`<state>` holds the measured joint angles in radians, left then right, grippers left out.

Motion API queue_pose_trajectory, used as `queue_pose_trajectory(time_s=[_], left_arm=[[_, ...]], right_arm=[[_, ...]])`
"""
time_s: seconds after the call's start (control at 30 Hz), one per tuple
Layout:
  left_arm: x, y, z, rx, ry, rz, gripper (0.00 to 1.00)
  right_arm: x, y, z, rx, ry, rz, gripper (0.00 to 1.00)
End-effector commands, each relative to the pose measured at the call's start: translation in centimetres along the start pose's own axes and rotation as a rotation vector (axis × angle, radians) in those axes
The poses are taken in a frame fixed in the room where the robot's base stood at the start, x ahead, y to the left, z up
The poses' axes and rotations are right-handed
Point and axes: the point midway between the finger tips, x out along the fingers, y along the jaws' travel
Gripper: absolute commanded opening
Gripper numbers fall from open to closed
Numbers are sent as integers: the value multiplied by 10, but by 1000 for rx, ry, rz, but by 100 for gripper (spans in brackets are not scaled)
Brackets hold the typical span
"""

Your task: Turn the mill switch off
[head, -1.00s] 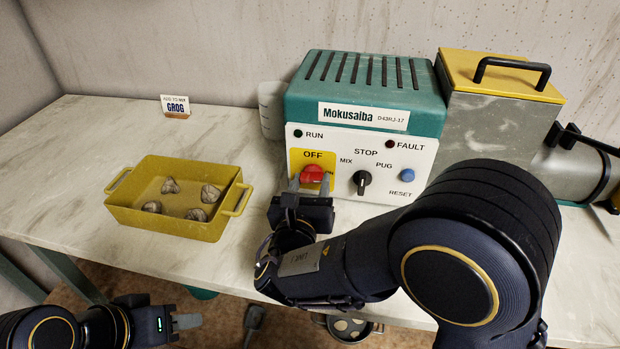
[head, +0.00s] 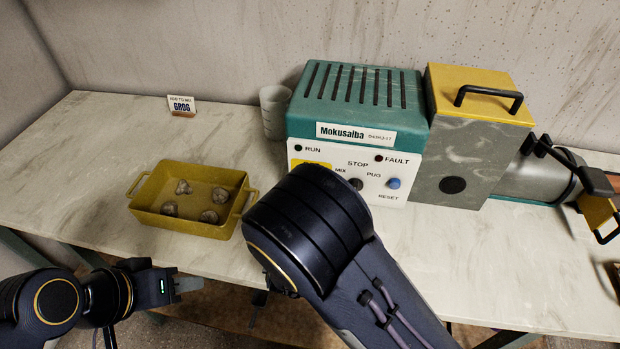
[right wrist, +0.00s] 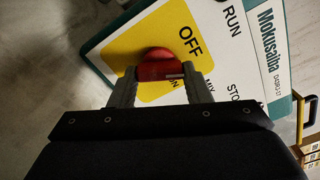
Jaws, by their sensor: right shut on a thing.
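The mill (head: 358,92) is a green box labelled Mokusaiba with a white control panel. Its red switch (right wrist: 155,62) sits on a yellow plate marked OFF (right wrist: 190,40) in the right wrist view. My right gripper (right wrist: 161,84) is shut on the red switch, one finger on each side. Part of the ON marking shows between the fingers, below the switch. In the head view my right arm hides the switch and right gripper. My left gripper (head: 186,285) is at the lower left, in front of the table and away from the mill; its finger gap is unclear.
A yellow tray (head: 150,190) with several clay lumps stands left of the mill. A GROG card (head: 182,104) and pale cups (head: 275,110) are behind. The black selector (head: 355,184) and blue reset button (head: 394,184) are close to my right arm.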

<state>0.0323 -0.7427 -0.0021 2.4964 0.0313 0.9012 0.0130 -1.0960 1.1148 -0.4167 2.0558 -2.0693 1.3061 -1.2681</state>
Motion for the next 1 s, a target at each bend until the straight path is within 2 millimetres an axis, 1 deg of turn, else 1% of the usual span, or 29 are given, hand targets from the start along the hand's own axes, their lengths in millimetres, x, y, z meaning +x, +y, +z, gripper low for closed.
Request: queue_pose_trajectory(time_s=[0.03, 0.1, 0.4, 0.7, 1.0], left_arm=[[-11, 5, -6, 0, 0, 0, 36], [-18, 8, -9, 0, 0, 0, 36], [-39, 18, -20, 0, 0, 0, 36], [-50, 23, -25, 0, 0, 0, 36], [-52, 24, -26, 0, 0, 0, 36]], right_arm=[[-1, -5, 3, -47, -1, 1, 21], [0, -5, 3, -111, -1, 1, 21], [0, -4, 2, -336, -1, 1, 21], [0, -2, 1, -462, -1, 1, 21], [0, -1, 0, -495, 0, 2, 21]])
